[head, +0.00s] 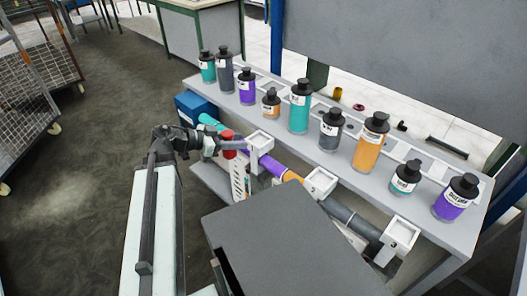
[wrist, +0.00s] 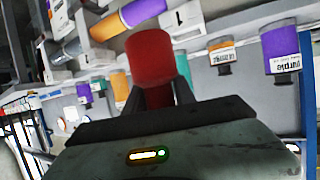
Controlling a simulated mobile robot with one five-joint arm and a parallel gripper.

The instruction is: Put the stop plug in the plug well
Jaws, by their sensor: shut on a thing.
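A red cylinder, which looks like the stop plug (head: 228,136), is held in my gripper (head: 221,146) near the left end of the bench. In the wrist view the red plug (wrist: 150,58) stands up between the two dark fingers of my gripper (wrist: 156,96), which are shut on it. The plug is just left of a white square-topped holder (head: 260,140) in the head view. I cannot tell which opening is the plug well; no label for it can be read.
More white square holders (head: 321,182) stand along the bench's front edge, beside coloured horizontal cylinders. Several capped bottles (head: 301,107) line the grey bench (head: 335,157). A blue box (head: 195,106) is at its left end. A wire cart (head: 22,98) stands at far left; floor between is clear.

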